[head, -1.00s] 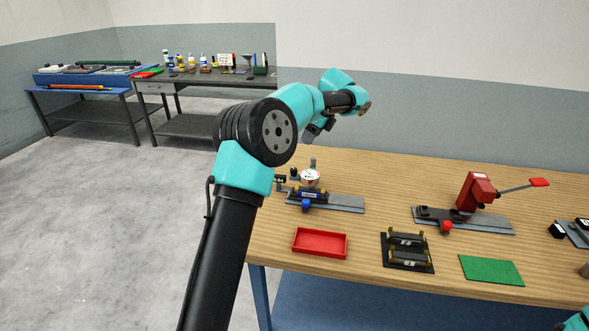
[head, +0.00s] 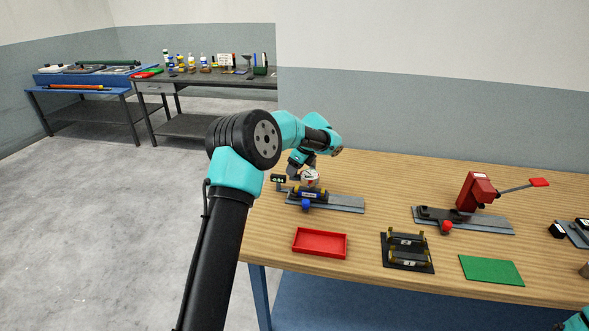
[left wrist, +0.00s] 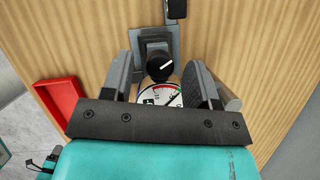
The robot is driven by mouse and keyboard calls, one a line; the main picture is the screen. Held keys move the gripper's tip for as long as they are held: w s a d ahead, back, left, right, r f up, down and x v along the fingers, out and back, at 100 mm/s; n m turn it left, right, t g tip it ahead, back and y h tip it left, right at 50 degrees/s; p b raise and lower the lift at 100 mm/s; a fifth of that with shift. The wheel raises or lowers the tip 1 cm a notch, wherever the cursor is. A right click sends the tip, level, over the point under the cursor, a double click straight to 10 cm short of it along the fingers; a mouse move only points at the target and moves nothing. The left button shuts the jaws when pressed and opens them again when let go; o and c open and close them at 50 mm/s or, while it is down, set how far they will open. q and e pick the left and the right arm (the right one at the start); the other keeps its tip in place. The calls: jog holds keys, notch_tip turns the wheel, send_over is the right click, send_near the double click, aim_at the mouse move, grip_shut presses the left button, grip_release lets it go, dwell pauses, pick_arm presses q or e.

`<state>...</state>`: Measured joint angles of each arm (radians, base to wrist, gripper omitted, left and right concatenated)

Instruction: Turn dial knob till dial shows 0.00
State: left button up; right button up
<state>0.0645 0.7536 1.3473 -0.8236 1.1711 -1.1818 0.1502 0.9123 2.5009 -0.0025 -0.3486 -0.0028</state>
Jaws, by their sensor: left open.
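The dial gauge (head: 311,177) has a round white face and stands on a grey fixture with a blue knob (head: 306,205). A small black display (head: 278,178) beside it carries digits too small to read surely. In the left wrist view, the black dial knob (left wrist: 160,67) with a white pointer line sits between my open fingers, with a visible gap on each side. The coloured dial face (left wrist: 160,97) is partly hidden by my gripper's bar. My left gripper (head: 299,166) is at the fixture from behind. My right gripper is out of view.
A red tray (head: 320,256), a black stand (head: 407,263) and a green mat (head: 491,270) lie along the front of the wooden table. A red lever press (head: 474,192) stands to the right. Bare table lies between the gauge fixture and the press.

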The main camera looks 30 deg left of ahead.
pick_arm(q)
jog(key=shift+a+f, duration=0.2)
jog(key=shift+f, duration=0.2)
jog(key=c, duration=0.9)
